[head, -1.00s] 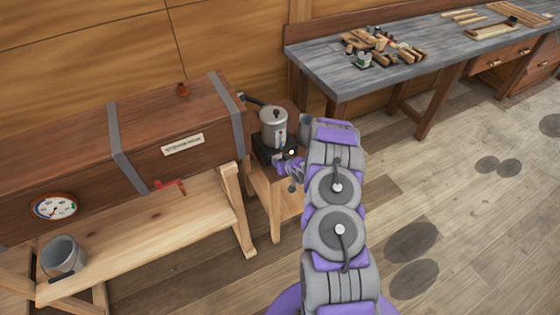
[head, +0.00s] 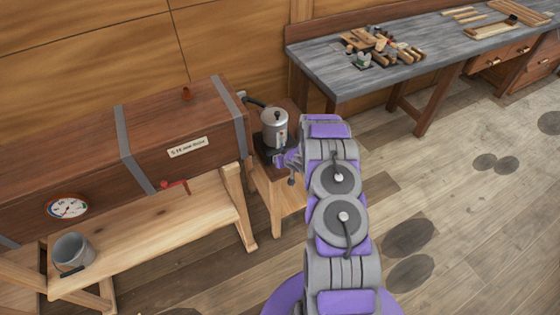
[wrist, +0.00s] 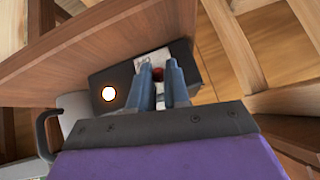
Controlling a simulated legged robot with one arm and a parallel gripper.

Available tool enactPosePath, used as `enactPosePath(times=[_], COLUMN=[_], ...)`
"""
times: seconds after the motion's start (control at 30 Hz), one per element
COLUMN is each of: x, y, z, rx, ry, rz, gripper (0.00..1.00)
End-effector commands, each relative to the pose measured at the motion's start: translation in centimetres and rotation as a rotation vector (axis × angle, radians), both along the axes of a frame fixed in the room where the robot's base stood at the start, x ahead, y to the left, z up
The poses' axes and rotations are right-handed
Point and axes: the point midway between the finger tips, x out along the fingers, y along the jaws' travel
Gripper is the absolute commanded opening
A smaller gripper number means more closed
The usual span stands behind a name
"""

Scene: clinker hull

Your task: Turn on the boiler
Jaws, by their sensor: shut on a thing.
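The boiler (head: 274,127) is a grey metal pot with a dark lid knob, standing on a black base on a small wooden stand. A black pipe runs from it toward the long wooden box. My gripper (head: 285,160) is at the front of the base. The fingers partly cover a pale label behind the knob.
The long wooden steam box (head: 185,125) with a red valve handle (head: 173,185) and dial gauge (head: 67,207) lies left. A bucket (head: 73,251) stands on its bench. A grey-topped workbench (head: 410,62) with tools is behind right.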

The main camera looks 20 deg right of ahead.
Motion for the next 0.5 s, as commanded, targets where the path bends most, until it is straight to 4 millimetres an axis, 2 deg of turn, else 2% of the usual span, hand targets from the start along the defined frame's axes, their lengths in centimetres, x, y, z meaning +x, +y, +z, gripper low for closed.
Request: enactPosePath(times=[0.07, 0.1, 0.3, 0.5], x=[0.25, 0.26, 0.13, 0.03], y=[-0.11, -0.11, -0.06, -0.03], z=[0.27, 0.28, 0.21, 0.18], rx=[-0.002, -0.002, -0.001, -0.001], ry=[-0.007, -0.007, -0.005, -0.004], rz=[-0.001, -0.001, 0.000, 0.000], gripper=[0.00, 0.20, 0.38, 0.38])
